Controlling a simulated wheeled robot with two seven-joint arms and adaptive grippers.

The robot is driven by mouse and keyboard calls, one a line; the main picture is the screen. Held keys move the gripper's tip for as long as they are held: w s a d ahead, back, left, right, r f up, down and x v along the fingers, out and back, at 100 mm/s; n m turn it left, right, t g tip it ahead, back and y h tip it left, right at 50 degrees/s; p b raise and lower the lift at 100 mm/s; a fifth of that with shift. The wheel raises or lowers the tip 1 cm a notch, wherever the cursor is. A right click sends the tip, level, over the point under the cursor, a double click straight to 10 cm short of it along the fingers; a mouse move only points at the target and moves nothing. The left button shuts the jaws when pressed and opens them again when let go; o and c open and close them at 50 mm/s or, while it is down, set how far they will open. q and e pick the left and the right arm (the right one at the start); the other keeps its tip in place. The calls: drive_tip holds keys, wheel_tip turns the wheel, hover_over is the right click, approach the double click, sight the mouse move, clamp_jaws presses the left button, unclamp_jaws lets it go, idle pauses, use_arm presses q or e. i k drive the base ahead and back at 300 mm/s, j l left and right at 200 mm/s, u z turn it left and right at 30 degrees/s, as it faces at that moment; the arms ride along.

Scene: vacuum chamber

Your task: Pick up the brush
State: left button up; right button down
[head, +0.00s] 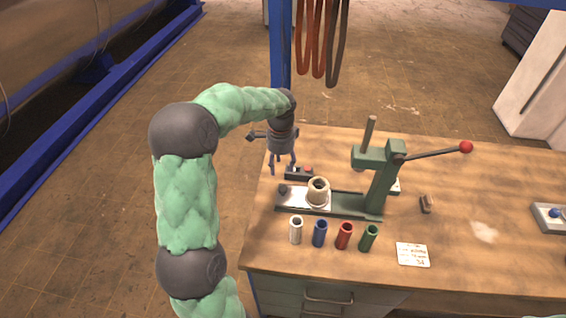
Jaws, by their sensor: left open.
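My left gripper (282,168) is open and points down over the back left of the bench, well to the left of the brown object. Its fingertips are near a small dark box with a red button (300,173); I cannot tell whether they touch it. My right gripper is not in view.
The green press (382,180), with a red-knobbed lever (465,147), stands between my left gripper and the brown object. A beige ring (318,190) sits on its base. Several coloured tubes (344,236) stand in front. A white card (412,254) lies nearby. The bench's right side is mostly clear.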

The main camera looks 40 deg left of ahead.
sight(426, 203)
drive_tip(key=k, duration=1)
